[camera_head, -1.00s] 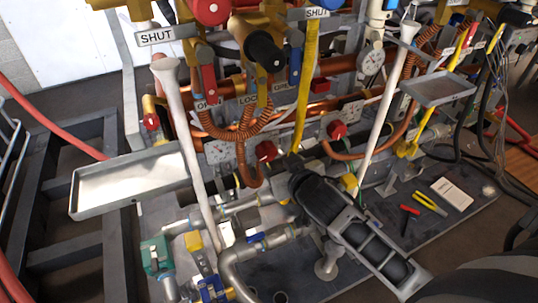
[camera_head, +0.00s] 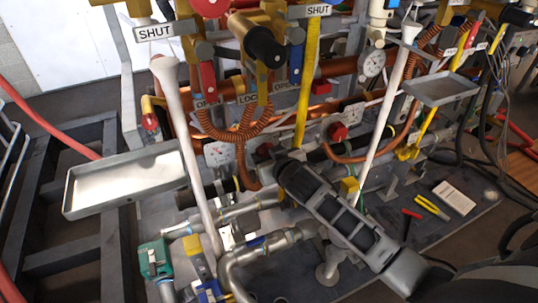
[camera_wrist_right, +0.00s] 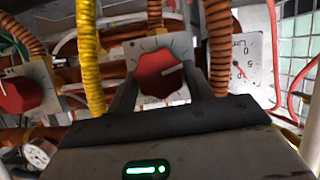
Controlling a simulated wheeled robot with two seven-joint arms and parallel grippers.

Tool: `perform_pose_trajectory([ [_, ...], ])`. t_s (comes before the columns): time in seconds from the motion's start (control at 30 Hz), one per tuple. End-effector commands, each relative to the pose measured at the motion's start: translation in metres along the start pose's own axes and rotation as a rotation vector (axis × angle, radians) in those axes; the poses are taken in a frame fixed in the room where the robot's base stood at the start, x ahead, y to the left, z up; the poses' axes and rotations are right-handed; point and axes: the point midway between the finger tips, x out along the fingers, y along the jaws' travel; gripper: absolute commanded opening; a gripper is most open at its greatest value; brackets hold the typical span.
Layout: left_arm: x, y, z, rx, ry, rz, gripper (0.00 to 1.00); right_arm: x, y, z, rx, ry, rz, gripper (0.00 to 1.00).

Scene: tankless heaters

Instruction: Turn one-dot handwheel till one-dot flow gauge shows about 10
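A red handwheel (camera_wrist_right: 160,75) with a white pointer mark sits on a light plate in the right wrist view. My right gripper (camera_wrist_right: 163,88) has its two fingers on either side of it; firm contact is not visible. In the head view my right gripper (camera_head: 281,166) reaches in from the lower right and covers this handwheel. A flow gauge (camera_wrist_right: 246,62) marked L/min stands beside the handwheel, with a red needle whose reading I cannot make out. The same white gauge (camera_head: 218,154) shows in the head view. I cannot make out any dots. My left gripper is not in view.
A second red handwheel (camera_head: 337,132) is to the right, also in the wrist view (camera_wrist_right: 18,96). A grey tray (camera_head: 125,180) juts out at the left.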

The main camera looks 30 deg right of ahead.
Motion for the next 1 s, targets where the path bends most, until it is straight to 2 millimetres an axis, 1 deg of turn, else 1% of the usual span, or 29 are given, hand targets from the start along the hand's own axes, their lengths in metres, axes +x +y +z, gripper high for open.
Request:
perform_pose_trajectory([
  [0.17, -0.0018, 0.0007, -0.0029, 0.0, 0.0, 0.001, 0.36, -0.0006, -0.0015, -0.0006, -0.036, 0.0, 0.015, 0.29],
  [0.27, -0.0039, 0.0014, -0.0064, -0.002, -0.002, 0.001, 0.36, -0.0009, -0.0031, -0.0011, -0.135, -0.001, 0.057, 0.28],
  [0.4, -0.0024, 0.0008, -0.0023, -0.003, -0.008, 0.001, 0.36, 0.0002, -0.0046, 0.0015, -0.291, -0.001, 0.12, 0.29],
  [0.5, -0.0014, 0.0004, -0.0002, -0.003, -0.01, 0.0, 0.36, 0.0003, -0.0046, 0.0017, -0.362, -0.001, 0.15, 0.29],
  [0.6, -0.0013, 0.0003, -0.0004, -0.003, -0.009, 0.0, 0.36, 0.0001, -0.004, 0.0013, -0.389, -0.001, 0.161, 0.29],
  [0.83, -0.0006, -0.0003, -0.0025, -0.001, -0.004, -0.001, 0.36, 0.0, -0.0038, 0.0012, -0.389, -0.001, 0.161, 0.29],
  [0.87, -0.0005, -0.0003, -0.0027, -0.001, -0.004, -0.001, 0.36, 0.0, -0.0038, 0.0012, -0.389, -0.001, 0.161, 0.57],
  [0.9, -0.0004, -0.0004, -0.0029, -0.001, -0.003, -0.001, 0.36, 0.0001, -0.0038, 0.0012, -0.389, -0.001, 0.161, 0.61],
  [1.0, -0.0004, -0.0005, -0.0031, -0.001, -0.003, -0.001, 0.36, 0.0001, -0.0038, 0.0011, -0.389, -0.001, 0.161, 0.61],
])
